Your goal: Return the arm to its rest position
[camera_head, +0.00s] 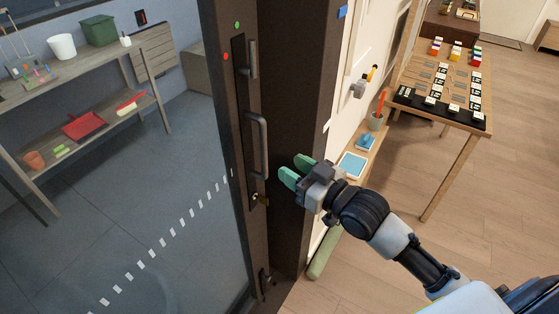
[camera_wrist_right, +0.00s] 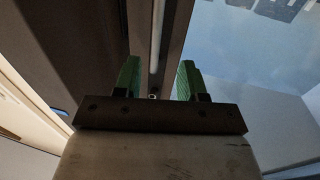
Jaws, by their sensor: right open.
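My right gripper (camera_head: 296,172) is open and empty, with green fingers apart, beside the dark door frame. It also shows in the right wrist view (camera_wrist_right: 158,80), with a metal bar between and beyond its fingers. The right arm reaches in from the lower right. The glass door has a dark frame (camera_head: 226,100) with a vertical handle (camera_head: 262,145). A key or small lock part (camera_head: 261,199) sits below the handle. The gripper is a little right of the handle and appears apart from it. My left gripper is not in view.
Behind the glass stands a shelf (camera_head: 92,132) with a red dustpan (camera_head: 84,126) and a green bin (camera_head: 99,30). To the right, a wooden table (camera_head: 462,124) holds small blocks and cards. A low shelf (camera_head: 376,150) with a cup stands near the gripper. The wood floor at right is clear.

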